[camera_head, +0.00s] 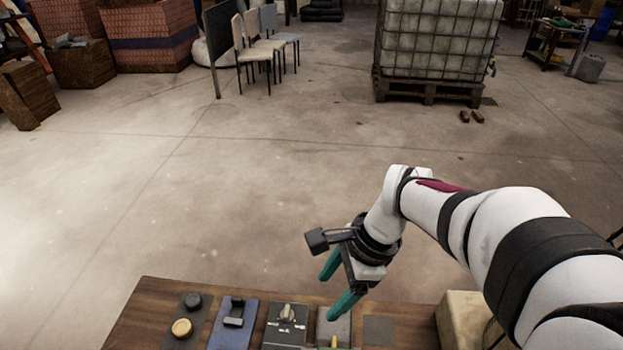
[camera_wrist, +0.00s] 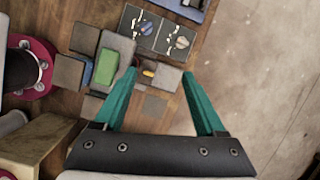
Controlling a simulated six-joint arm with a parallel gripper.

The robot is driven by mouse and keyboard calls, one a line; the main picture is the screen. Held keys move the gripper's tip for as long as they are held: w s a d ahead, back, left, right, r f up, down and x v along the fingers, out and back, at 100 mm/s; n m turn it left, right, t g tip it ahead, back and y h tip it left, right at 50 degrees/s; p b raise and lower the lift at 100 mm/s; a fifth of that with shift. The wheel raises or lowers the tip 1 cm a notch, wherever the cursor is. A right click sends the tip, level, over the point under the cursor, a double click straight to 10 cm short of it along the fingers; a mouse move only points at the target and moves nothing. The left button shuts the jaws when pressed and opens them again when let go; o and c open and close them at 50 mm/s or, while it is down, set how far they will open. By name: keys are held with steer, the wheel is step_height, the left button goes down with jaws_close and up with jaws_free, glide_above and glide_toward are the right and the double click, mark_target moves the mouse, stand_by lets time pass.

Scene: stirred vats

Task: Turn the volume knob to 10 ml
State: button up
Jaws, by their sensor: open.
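A dark panel with white markings and a pale pointer knob (camera_head: 287,313) stands on the wooden table in the head view. The wrist view shows two such dark panels side by side, one with a knob (camera_wrist: 181,42) and one with a smaller dial (camera_wrist: 143,27). The markings are too small to read, so I cannot tell which is the volume knob or its setting. My gripper (camera_head: 338,284) is open and empty, above the table and to the right of the knob panel in the head view. Its teal fingers (camera_wrist: 159,74) point at the table, apart from both panels.
A blue plate with a black holder (camera_head: 234,314) and a dark plate with a yellow knob (camera_head: 182,328) are left of the panel. A green block (camera_wrist: 107,66), a small yellow piece (camera_wrist: 149,72) and grey blocks lie near my fingers. Floor beyond the table is open.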

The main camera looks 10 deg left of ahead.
mark_target(288, 311)
steer(key=w+a+f+m, duration=0.3)
steer(key=w+f, duration=0.1)
steer(key=w, duration=0.1)
steer(key=shift+y, duration=0.3)
steer(key=x, duration=1.4)
steer(key=shift+w+f, duration=0.15)
steer(key=shift+f, duration=0.1)
jaws_close()
